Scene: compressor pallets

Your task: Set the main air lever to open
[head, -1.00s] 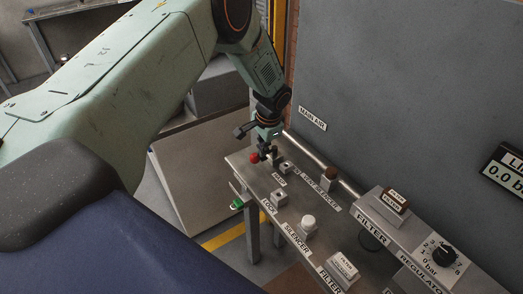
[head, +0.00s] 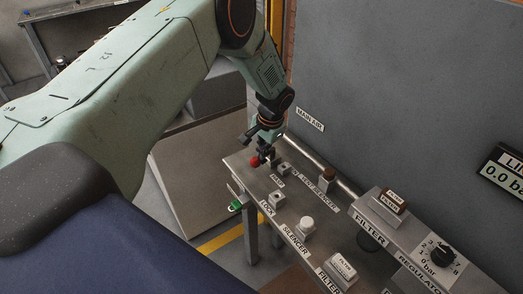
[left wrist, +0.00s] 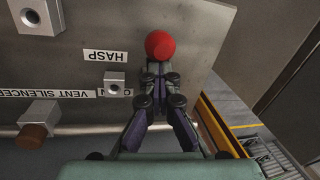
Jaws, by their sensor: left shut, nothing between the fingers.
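The red ball knob (head: 254,162) sits at the far left end of the metal bench panel, near the MAIN AIR label (head: 309,119) on the grey wall. It also shows in the left wrist view (left wrist: 160,44), just beyond my fingertips. My left gripper (head: 266,152) is shut and empty, close beside the knob. In the left wrist view the shut fingertips (left wrist: 160,72) lie just below the ball; I cannot tell whether they touch it. The lever's stem is hidden behind the fingers, so its position cannot be read. My right gripper is not in view.
A pipe runs along the wall. A regulator dial (head: 442,255) stands at right.

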